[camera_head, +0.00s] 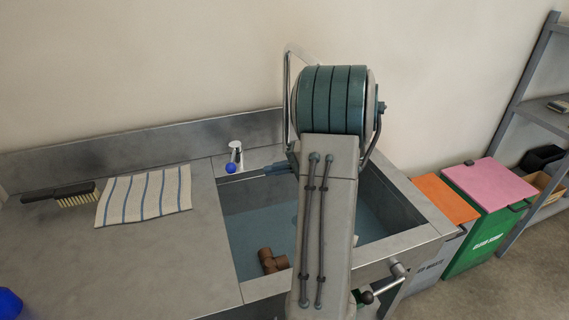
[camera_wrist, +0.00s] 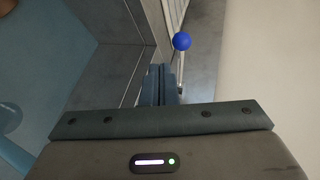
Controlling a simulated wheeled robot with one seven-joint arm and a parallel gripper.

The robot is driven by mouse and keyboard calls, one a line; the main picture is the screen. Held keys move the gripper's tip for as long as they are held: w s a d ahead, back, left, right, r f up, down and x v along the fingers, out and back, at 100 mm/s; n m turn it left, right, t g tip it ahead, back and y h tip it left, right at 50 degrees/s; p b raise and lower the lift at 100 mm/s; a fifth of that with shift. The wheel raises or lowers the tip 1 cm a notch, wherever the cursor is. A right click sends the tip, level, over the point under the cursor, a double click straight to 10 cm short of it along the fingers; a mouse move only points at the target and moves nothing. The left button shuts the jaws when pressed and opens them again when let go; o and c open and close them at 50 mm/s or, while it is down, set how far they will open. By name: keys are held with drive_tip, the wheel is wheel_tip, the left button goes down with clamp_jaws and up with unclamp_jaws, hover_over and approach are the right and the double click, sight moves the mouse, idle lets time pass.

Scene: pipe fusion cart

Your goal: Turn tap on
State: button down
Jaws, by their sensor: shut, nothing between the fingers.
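The tap lever carries a blue ball knob (camera_head: 231,168) and stands on the sink's back ledge beside a small pale metal body (camera_head: 236,150). In the wrist view the blue ball (camera_wrist: 182,41) sits on a thin lever (camera_wrist: 181,72), just right of and beyond my fingertips. My gripper (camera_head: 266,171) points left over the back of the sink, a little right of the ball and apart from it. In the wrist view its fingers (camera_wrist: 161,70) are together and empty. My arm hides part of the sink (camera_head: 400,240) and the wall behind it.
A brown pipe fitting (camera_head: 272,262) lies in the basin. A thin metal pipe (camera_head: 287,85) rises behind my arm. A striped cloth (camera_head: 145,194) and a brush (camera_head: 62,194) lie on the left counter. An orange-lidded bin (camera_head: 446,200) and a pink-lidded bin (camera_head: 490,184) stand right.

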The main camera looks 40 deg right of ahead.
drive_tip(key=w+a+p, duration=0.1)
drive_tip(key=w+a, duration=0.4)
drive_tip(key=shift+a+f, duration=0.15)
drive_tip(key=shift+f, duration=0.1)
drive_tip(key=shift+a+f+b, duration=0.1)
drive_tip(key=shift+b, duration=0.25)
